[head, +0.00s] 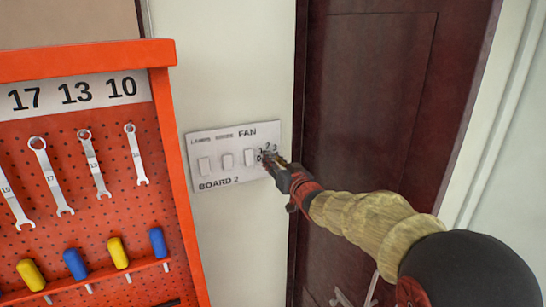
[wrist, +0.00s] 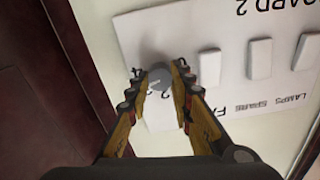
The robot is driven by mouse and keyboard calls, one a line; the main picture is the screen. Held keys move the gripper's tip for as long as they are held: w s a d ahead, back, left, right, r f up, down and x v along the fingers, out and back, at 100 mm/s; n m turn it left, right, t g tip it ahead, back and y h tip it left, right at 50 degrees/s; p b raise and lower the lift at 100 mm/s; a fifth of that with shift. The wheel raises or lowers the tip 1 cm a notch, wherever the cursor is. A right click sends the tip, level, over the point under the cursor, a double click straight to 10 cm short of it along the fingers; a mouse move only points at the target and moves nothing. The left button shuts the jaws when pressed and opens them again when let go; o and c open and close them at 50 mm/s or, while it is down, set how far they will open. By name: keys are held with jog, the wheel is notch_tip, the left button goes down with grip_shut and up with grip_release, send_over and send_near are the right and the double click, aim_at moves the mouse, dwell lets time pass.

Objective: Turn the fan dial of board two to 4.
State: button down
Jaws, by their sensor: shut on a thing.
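Board two (head: 222,176) is a white switch plate on the wall, labelled "BOARD 2" and "FAN". Its fan dial (wrist: 159,76) is a grey round knob, seen between my fingers in the wrist view. In the head view my gripper (head: 268,163) covers the dial and part of its numbers; 0, 1, 2 and 3 show around it. My gripper also shows in the wrist view (wrist: 159,82), with its fingers on both sides of the dial, shut on it. The number that the dial points to cannot be read.
Several white rocker switches (head: 227,161) sit beside the dial on the plate. An orange pegboard (head: 107,55) with wrenches and screwdrivers stands close on the left. A dark red door (head: 365,110) and its frame are on the right.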

jog(key=shift+f+m+p, duration=0.15)
jog(key=shift+m+p, duration=0.3)
jog(key=shift+m, duration=0.65)
jog(key=shift+f+m+p, duration=0.1)
jog(key=shift+m+p, duration=0.35)
jog(key=shift+m, duration=0.65)
jog(key=c, duration=1.6)
grip_release()
jog(key=shift+r, duration=0.1)
jog(key=shift+o, duration=0.2)
jog(key=shift+s+r, duration=0.1)
jog(key=v, duration=1.1)
jog(key=shift+s+d, duration=0.15)
jog(key=shift+s, duration=0.25)
